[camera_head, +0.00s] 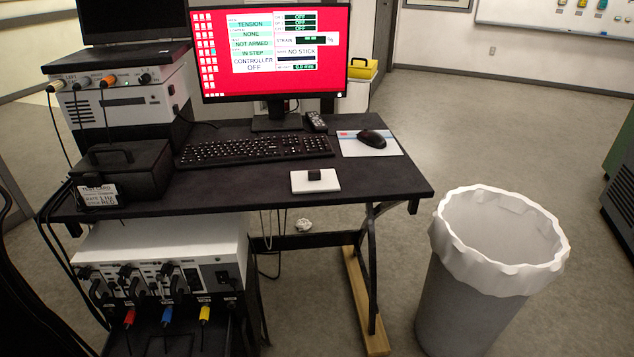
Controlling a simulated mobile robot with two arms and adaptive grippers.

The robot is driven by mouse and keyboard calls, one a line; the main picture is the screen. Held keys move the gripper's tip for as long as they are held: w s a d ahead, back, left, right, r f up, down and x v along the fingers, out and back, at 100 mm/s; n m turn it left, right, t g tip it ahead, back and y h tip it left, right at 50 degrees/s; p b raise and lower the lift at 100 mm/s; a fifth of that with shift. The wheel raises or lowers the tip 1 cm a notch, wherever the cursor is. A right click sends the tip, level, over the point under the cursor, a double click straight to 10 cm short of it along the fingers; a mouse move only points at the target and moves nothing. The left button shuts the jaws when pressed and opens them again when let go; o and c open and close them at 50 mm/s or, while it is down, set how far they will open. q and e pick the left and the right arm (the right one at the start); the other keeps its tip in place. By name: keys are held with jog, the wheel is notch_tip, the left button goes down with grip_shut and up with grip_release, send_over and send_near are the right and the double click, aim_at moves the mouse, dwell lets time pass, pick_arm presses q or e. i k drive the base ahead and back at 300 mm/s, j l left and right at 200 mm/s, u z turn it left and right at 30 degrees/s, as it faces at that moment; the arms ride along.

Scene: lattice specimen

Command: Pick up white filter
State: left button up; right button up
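Neither of my grippers is in view.
A keyboard (255,149), a mouse (371,138) on a pad (390,148), a remote (316,121) and a monitor (275,50) stand behind the white piece. A black box (120,172) is at left. A lined bin (490,290) stands right of the desk.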

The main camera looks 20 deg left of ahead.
aim_at(310, 181)
jog(key=u, duration=2.05)
jog(key=z, duration=1.4)
jog(key=i+l+u, duration=0.1)
jog(key=l, duration=0.35)
jog(key=i+u, duration=0.05)
